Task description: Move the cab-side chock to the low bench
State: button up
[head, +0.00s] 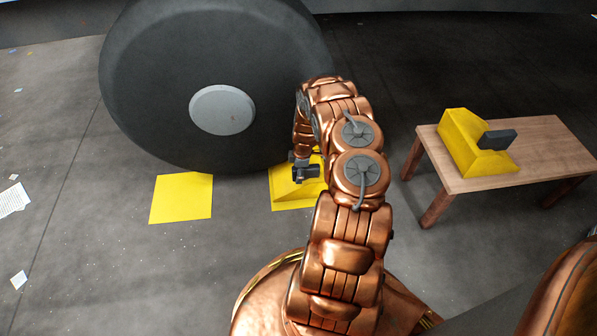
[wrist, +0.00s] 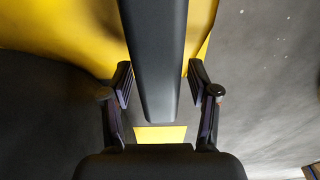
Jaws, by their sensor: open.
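A yellow chock (head: 288,187) sits on the floor against the right side of the big tyre, partly hidden by my arm. It also shows in the wrist view (wrist: 60,25). Its dark handle (wrist: 155,60) runs between the fingers of my gripper (wrist: 160,85). The fingers are open, one on each side of the handle, with gaps visible. In the head view my gripper (head: 305,170) is low over this chock. A second yellow chock (head: 460,145) with a dark handle (head: 497,139) stands on the low wooden bench (head: 552,142). The frames do not show which side is the cab.
The large dark tyre (head: 150,75) with a grey hub (head: 222,109) stands close behind and left of my gripper. A flat yellow square (head: 181,198) lies on the floor to the left. The bench top right of its chock is bare. Papers (head: 14,199) lie at far left.

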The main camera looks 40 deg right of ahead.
grip_shut()
dwell(0.4)
dwell(0.7)
